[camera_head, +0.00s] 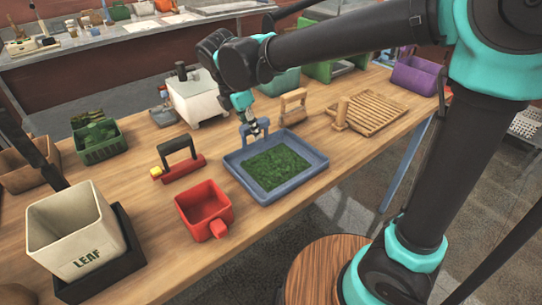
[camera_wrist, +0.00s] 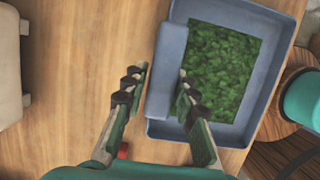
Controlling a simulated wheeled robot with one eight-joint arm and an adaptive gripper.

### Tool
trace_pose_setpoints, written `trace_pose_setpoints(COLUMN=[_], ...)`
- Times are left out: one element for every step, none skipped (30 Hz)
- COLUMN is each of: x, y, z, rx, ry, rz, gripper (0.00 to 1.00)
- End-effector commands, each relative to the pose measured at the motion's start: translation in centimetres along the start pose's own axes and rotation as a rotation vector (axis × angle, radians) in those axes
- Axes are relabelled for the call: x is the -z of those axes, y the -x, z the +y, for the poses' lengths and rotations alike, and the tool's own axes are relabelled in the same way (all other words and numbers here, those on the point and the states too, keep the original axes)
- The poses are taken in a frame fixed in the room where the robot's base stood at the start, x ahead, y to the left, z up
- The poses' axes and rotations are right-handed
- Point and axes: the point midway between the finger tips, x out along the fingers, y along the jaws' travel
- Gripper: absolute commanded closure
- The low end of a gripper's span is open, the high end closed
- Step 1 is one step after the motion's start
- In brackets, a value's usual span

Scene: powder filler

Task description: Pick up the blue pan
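The blue pan (camera_head: 309,171) is a shallow tray on the wooden table, holding a patch of green leafy material (camera_head: 276,168). It also shows in the wrist view (camera_wrist: 268,100), where a raised blue handle (camera_wrist: 167,75) stands along its left side. My gripper (camera_head: 254,131) is at the pan's far left edge. In the wrist view my gripper (camera_wrist: 162,78) is open, with one finger on each side of the handle. A gap shows between the left finger and the handle; whether the right finger touches it I cannot tell.
A wooden-handled block (camera_head: 293,106) and slatted wooden rack (camera_head: 368,108) are to the right. A LEAF bin (camera_head: 75,235) stands front left. A white box (camera_head: 195,100) stands behind.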

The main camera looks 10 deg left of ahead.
Motion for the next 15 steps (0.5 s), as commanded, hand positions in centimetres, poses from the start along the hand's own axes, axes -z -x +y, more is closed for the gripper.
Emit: trace_pose_setpoints(x=[-0.5,-0.6,-0.8,-0.9,-0.9,-0.9,-0.9,-0.9,-0.9,-0.9,-0.9,-0.9,-0.9,-0.9,-0.9], y=[-0.1,-0.2,-0.2,-0.3,-0.4,-0.7,-0.9,-1.3,-1.9,-2.4,-2.8,-3.4,-3.8,-4.2,-4.6], z=[0.0,0.0,0.0,0.0,0.0,0.0,0.0,0.1,0.1,0.1,0.0,0.0,0.0,0.0,0.1], rx=[0.000,0.000,0.000,0.000,0.000,0.000,0.000,0.000,0.000,0.000,0.000,0.000,0.000,-0.001,-0.001], ry=[-0.001,0.000,0.000,0.000,0.000,0.000,0.000,0.000,-0.001,0.000,0.000,0.000,0.001,0.001,0.001], rz=[0.000,0.000,0.000,0.000,0.000,0.000,0.000,0.000,0.000,0.000,0.000,0.000,0.000,0.000,0.000], gripper=[0.72,0.72,0.72,0.72,0.72,0.72,0.72,0.72,0.72,0.72,0.72,0.72,0.72,0.72,0.72])
